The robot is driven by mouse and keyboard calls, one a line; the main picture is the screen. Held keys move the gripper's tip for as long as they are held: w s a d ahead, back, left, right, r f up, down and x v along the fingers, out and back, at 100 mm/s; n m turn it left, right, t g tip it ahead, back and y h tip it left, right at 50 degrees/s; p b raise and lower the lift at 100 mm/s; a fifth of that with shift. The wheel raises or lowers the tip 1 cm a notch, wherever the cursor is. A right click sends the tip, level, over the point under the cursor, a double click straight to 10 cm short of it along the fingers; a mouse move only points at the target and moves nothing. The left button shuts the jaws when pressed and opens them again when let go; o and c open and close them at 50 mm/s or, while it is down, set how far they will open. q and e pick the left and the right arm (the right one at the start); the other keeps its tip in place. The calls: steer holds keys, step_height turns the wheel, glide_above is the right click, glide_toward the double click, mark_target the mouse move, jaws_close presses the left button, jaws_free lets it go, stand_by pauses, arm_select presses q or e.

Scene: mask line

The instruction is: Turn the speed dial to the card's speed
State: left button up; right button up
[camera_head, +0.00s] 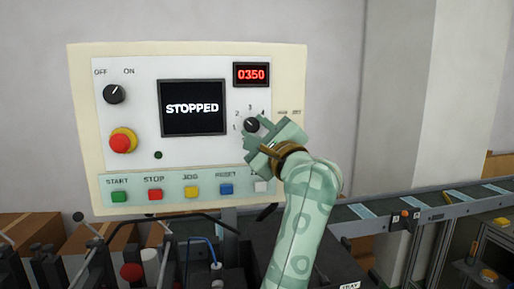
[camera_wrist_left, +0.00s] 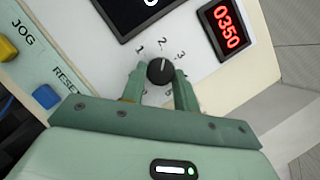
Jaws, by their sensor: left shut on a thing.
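The speed dial (camera_head: 251,125) is a small black knob on the right of the control panel, with numbers printed around it. My left gripper (camera_head: 257,133) is at the dial and covers part of its scale. In the left wrist view the fingers (camera_wrist_left: 160,82) are shut on the dial (camera_wrist_left: 160,70), one on each side. The dial's white mark points roughly at 2 in that view; the gripper hides some of the other numbers. I cannot make out a speed card in either view. My right gripper is out of view.
The panel (camera_head: 180,60) has a screen (camera_head: 193,107) reading STOPPED and a red display (camera_head: 251,75) reading 0350. A red stop knob (camera_head: 123,141) and an OFF/ON switch (camera_head: 114,94) sit left. Coloured buttons line the bottom. A conveyor (camera_head: 440,200) runs at right.

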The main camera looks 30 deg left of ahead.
arm_select(q)
steer(key=shift+n+g+b, duration=0.3)
steer(key=shift+n+b, duration=0.15)
steer(key=shift+n, duration=0.15)
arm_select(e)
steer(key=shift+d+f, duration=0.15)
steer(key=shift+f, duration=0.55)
arm_select(q)
steer(key=o, duration=1)
steer(key=shift+w, duration=0.15)
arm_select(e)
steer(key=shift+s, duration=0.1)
